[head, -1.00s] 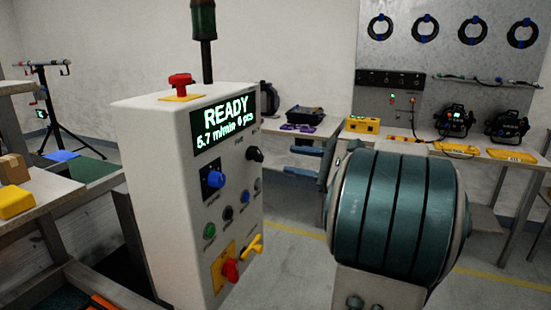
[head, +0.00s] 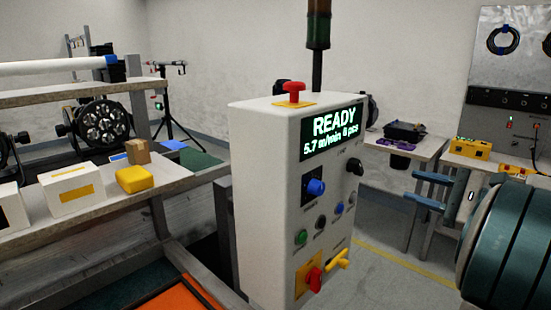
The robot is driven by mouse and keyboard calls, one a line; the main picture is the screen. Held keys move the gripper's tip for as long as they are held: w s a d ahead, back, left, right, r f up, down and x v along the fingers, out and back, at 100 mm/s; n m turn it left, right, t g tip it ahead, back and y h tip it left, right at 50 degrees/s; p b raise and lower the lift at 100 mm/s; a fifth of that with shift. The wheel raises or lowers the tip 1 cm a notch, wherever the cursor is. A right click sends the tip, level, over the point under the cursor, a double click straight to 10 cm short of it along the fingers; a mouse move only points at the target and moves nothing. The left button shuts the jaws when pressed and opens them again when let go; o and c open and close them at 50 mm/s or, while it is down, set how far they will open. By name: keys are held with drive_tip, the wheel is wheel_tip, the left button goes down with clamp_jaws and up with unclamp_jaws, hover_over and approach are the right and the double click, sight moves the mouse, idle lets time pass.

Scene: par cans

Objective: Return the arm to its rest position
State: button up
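My gripper (head: 413,186) shows at the right in the head view, partly behind a large teal ribbed drum that looks like a link of my own arm. Its two blue-grey fingers point left and stand apart, with nothing visible between them. It appears in front of the back table, clear of the control cabinet. The rest of my arm is cut off by the right edge or hidden.
A white control cabinet (head: 262,190) with a red button (head: 293,94) stands at centre, its screen reading READY. A shelf at left holds a yellow block (head: 134,179), a cardboard box (head: 137,152) and a white box (head: 72,188). Floor (head: 385,275) shows between cabinet and arm.

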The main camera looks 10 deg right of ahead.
drive_tip(key=s+a+f+n+g+h+p, duration=0.15)
drive_tip(key=a+f+n+g, duration=0.3)
drive_tip(key=a, duration=0.55)
drive_tip(key=s+a+f+n+g+h+p, duration=0.1)
drive_tip(key=s+a+f+n+g+p, duration=0.15)
drive_tip(key=a+g, duration=0.45)
drive_tip(key=s+a+f+n+h+p, duration=0.4)
drive_tip(key=s+n+h, duration=0.4)
drive_tip(key=n, duration=0.5)
drive_tip(key=s+a+f, duration=0.1)
drive_tip(key=s+a, duration=0.1)
drive_tip(key=shift+a+h+p, duration=0.3)
drive_tip(key=shift+h, duration=0.05)
drive_tip(key=shift+f+t, duration=0.1)
drive_tip(key=shift+t, duration=0.15)
